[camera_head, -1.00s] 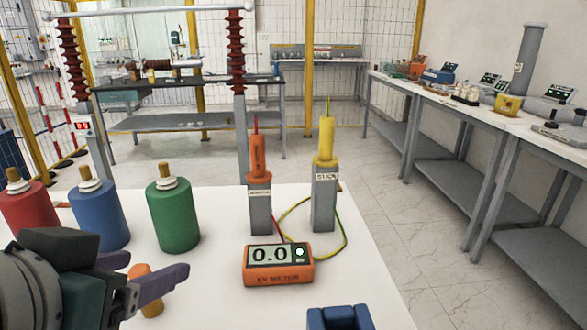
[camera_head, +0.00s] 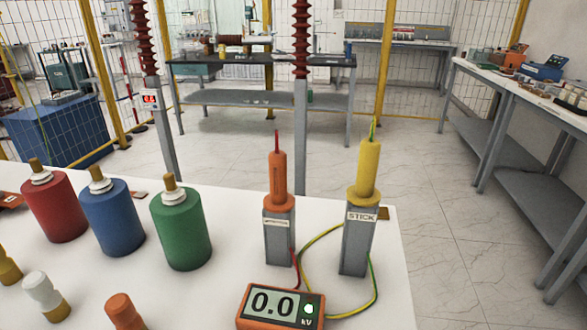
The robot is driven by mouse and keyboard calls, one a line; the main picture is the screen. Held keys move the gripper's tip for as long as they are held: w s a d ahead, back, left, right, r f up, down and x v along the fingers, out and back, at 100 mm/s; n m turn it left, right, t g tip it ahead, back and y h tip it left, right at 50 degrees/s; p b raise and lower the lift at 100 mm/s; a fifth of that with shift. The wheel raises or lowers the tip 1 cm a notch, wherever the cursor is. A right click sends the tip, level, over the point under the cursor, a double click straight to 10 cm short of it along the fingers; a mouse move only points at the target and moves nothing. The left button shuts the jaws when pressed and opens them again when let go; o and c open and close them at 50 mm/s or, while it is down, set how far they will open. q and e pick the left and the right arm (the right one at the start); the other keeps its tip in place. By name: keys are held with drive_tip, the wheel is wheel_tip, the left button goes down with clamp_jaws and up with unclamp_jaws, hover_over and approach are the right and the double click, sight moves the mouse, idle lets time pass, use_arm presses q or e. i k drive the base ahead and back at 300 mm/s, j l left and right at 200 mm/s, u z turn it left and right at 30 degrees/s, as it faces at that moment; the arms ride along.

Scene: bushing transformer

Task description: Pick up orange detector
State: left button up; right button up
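The orange detector (camera_head: 278,180) stands upright in a grey holder (camera_head: 279,236) on the white table, in the middle of the head view. It has a thin red tip on top and a label on the holder. A red lead runs from it toward the orange kV meter (camera_head: 281,308), which reads 0.0. The yellow stick (camera_head: 368,174) stands upright in its own grey holder to the right, with a yellow-green wire. Neither of my grippers is in view.
Red (camera_head: 54,207), blue (camera_head: 111,216) and green (camera_head: 181,229) cylinders stand on the white table (camera_head: 225,290) to the left. Small white and orange-topped pieces lie in front of them. Red insulator posts (camera_head: 301,40) rise behind the table. Workbenches (camera_head: 520,110) line the right wall.

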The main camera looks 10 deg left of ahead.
sight(279, 201)
drive_tip(key=i+l+u, duration=0.3)
drive_tip(key=l+u, duration=0.15)
drive_tip(key=l, duration=0.15)
drive_tip(key=i+l+u, duration=0.25)
drive_tip(key=l+u, duration=0.2)
drive_tip(key=l, duration=0.2)
drive_tip(key=i+l+u, duration=0.1)
drive_tip(key=l+u, duration=0.4)
drive_tip(key=l, duration=0.2)
drive_tip(key=l+u, duration=0.45)
drive_tip(key=l, duration=0.25)
drive_tip(key=k, duration=0.05)
